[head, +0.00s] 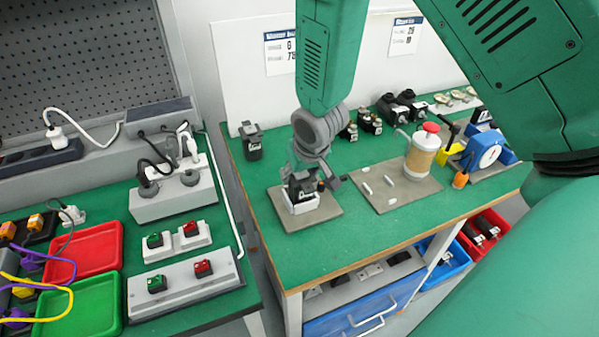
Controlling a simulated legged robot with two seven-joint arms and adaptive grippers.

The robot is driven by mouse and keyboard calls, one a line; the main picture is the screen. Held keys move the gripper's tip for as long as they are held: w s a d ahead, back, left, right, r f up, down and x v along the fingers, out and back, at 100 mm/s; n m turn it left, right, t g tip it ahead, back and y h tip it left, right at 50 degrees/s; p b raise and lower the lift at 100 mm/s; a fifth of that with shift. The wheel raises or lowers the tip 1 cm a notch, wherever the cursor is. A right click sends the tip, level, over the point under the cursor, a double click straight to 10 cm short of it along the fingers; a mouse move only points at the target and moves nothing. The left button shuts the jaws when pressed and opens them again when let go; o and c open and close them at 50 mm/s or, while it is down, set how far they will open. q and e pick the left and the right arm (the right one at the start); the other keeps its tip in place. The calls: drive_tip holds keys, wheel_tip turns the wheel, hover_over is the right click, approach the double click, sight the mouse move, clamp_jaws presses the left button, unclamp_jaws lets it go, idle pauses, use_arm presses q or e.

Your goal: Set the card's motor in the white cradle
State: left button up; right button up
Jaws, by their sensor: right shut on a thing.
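My right gripper (311,184) reaches down over the near left part of the green table and is shut on a black motor (301,187). The motor is at the white cradle (303,206), within or just above its walls; I cannot tell whether it rests on the bottom. The cradle stands on a grey plate (322,220). A card (281,52) with a blue header hangs on the white board behind, partly covered by my arm; its small print is not readable. A second card (405,36) hangs further right. My left gripper is not in view.
A dark motor (251,142) stands at the table's back left, and several black ones (370,121) stand along the back. A grey mat (388,203) with white pegs and a red-capped jar (423,150) lies right of the cradle. Red tray (84,251) and green tray (80,311) are on the left bench.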

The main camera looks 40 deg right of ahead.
drive_tip(key=o, duration=1.3)
drive_tip(key=v, duration=1.2)
